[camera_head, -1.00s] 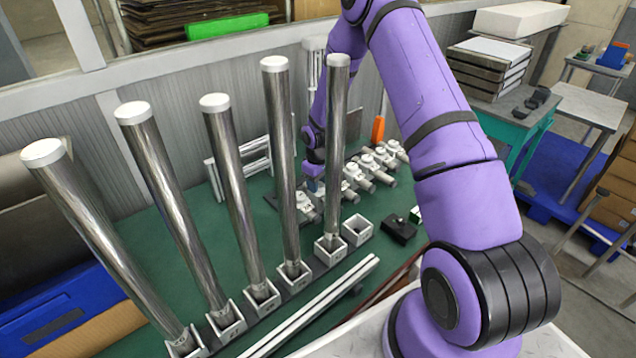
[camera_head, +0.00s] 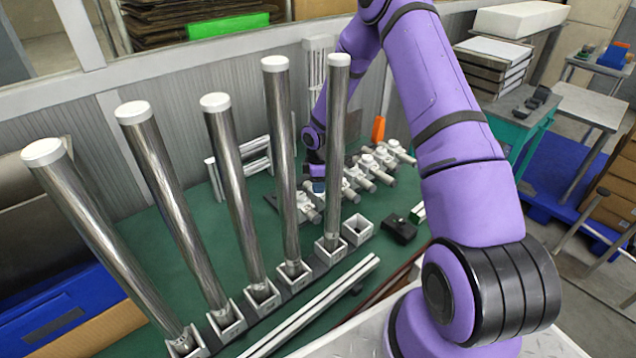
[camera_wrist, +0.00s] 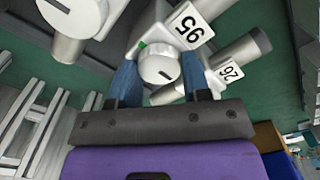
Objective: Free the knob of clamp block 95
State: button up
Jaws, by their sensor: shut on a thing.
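Clamp block 95 shows in the wrist view with its white number plate (camera_wrist: 187,27) reading 95. Its round white knob (camera_wrist: 160,68), with a slot across its face, lies just below the plate. A green mark (camera_wrist: 142,44) shows at the knob's upper edge. My gripper (camera_wrist: 157,62) has its two blue fingers on either side of the knob and is shut on it. In the head view my gripper (camera_head: 318,184) is low at the near-left end of the row of clamp blocks, partly behind a steel tube. The number 95 cannot be read there.
Clamp block 26 (camera_wrist: 231,71) sits close on the right in the wrist view. Another white knob (camera_wrist: 72,14) is at upper left. In the head view, several tall steel tubes (camera_head: 281,150) stand in front of the gripper. A black box (camera_head: 399,229) lies on the green table.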

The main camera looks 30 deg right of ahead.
jog(key=shift+n, duration=0.3)
jog(key=o, duration=0.9)
jog(key=shift+r, duration=0.1)
notch_tip(320, 180, up, 11)
jog(key=shift+f, duration=0.2)
jog(key=shift+d, duration=0.1)
dwell(0.4)
